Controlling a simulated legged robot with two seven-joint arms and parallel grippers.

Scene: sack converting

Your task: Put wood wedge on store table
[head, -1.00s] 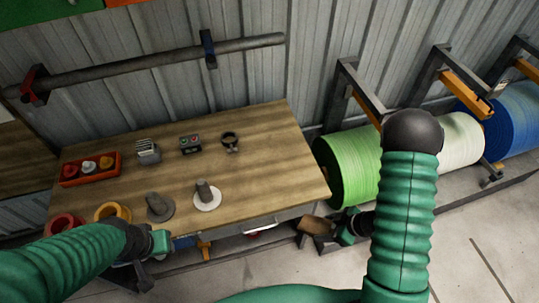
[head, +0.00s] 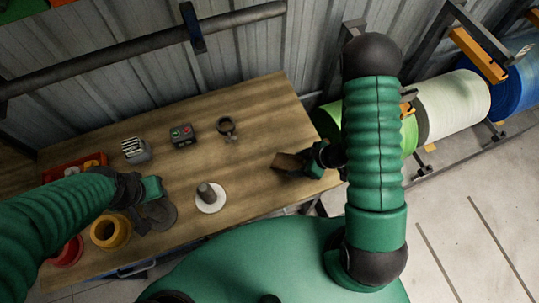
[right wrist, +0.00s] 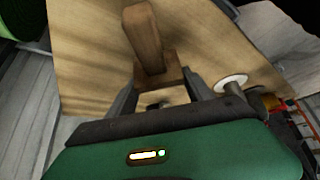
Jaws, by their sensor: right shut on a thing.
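The brown wood wedge (head: 287,162) is in my right gripper (head: 304,163), over the right end of the wooden store table (head: 255,108). In the right wrist view the wedge (right wrist: 144,38) sticks out ahead of the two dark fingers (right wrist: 161,92), which close on its wider lower part. The tabletop (right wrist: 85,60) shows behind it; I cannot tell whether the wedge touches it. My left gripper (head: 140,212) is over the table's left front, near a grey disc; its fingers are too dark to read.
On the table are a red tray (head: 58,172), a slotted grey block (head: 136,150), a button box (head: 183,135), a black ring (head: 227,127), a white-based peg (head: 209,197) and an orange ring (head: 110,231). The table's right middle is clear.

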